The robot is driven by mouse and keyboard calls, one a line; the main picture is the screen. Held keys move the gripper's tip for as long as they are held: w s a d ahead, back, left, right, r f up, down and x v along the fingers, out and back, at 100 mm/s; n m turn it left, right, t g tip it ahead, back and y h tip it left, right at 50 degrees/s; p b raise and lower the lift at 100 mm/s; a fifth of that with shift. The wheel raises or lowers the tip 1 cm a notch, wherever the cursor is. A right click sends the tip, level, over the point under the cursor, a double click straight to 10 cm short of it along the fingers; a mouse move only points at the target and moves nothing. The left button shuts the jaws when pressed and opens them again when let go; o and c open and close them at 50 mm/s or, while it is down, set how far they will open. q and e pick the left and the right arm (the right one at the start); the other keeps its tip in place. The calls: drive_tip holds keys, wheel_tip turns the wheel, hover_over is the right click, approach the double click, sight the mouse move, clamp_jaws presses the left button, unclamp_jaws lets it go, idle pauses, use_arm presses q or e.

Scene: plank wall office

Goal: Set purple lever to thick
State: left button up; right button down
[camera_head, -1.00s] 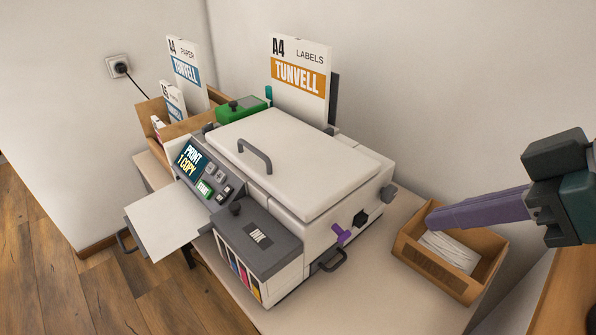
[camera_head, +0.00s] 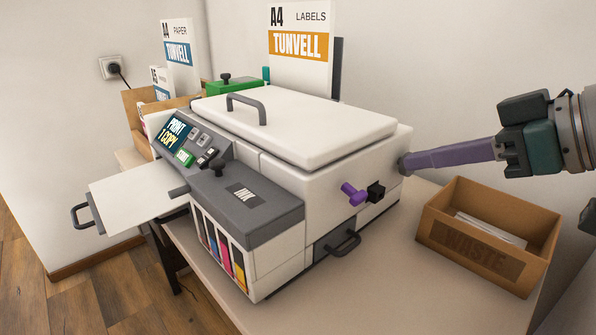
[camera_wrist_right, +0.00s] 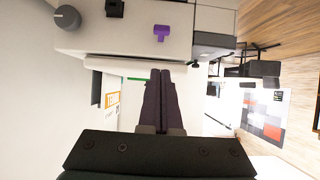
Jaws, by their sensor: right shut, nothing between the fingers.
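The purple lever (camera_head: 353,194) sticks out of the right side of the white printer (camera_head: 300,185), just left of a black square knob (camera_head: 376,191). In the right wrist view the purple lever (camera_wrist_right: 161,32) shows near the top, beyond the fingertips. Thick or thin markings by it cannot be read. My right gripper (camera_head: 405,162), with long purple fingers, is shut and empty. Its tips appear at the printer's rear right edge, right of and above the lever; contact cannot be told. The closed fingers also show in the right wrist view (camera_wrist_right: 160,75). My left gripper is not in view.
A cardboard waste box (camera_head: 485,255) with paper stands right of the printer. A dark handle (camera_head: 343,243) juts out below the lever. A grey round knob (camera_wrist_right: 67,17) is on the same side. The table (camera_head: 375,290) in front of the box is clear.

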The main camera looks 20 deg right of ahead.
sight(354, 191)
drive_tip(key=shift+w+a+f+b, duration=0.4)
drive_tip(key=shift+w+f, duration=0.5)
drive_tip(key=shift+f, duration=0.25)
drive_tip(key=shift+w+a+f+b, duration=0.25)
drive_tip(key=shift+w+a+f, duration=0.1)
drive_tip(key=shift+w+f, duration=0.7)
drive_tip(key=shift+w+a+f+b, duration=0.4)
drive_tip(key=shift+w+f, duration=0.4)
drive_tip(key=shift+f, duration=0.4)
